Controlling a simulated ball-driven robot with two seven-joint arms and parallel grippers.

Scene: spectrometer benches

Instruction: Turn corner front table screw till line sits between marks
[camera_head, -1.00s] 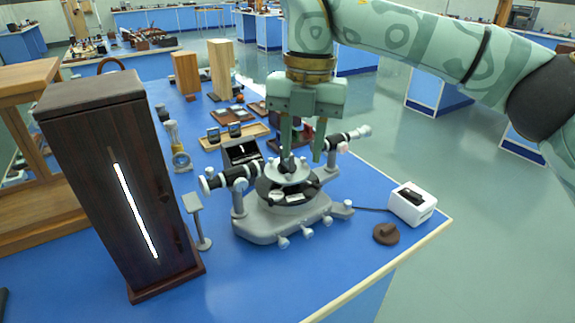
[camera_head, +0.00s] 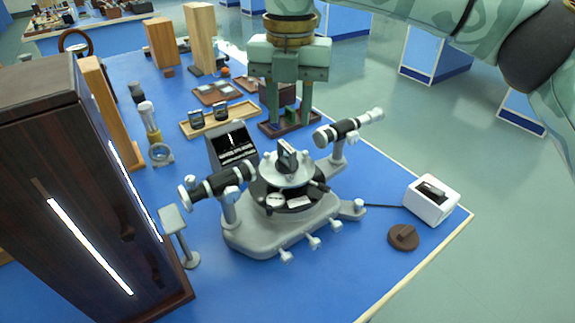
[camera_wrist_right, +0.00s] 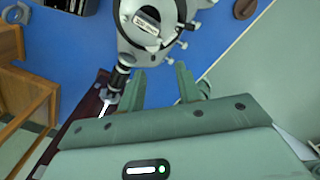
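The spectrometer (camera_head: 275,230) stands on the blue bench, with a small round table (camera_head: 288,172) on top bearing a dark upright piece (camera_head: 287,153) and small light screw knobs around it. A black-and-silver tube (camera_head: 215,186) points in from the left, another (camera_head: 345,130) from the right. A dark display panel (camera_head: 233,147) behind shows a white line and pale markings, too small to read. My right gripper (camera_head: 290,112) is open and empty, above and behind the table in the picture; its parted fingers (camera_wrist_right: 161,82) also show in the wrist view. My left gripper is out of view.
A tall dark cabinet (camera_head: 75,190) with a glowing slit stands at left. A small stand (camera_head: 178,235) is beside it. A white box (camera_head: 432,198) with a cable and a brown disc (camera_head: 403,237) sit at right near the bench edge. Wooden trays (camera_head: 222,119) lie behind.

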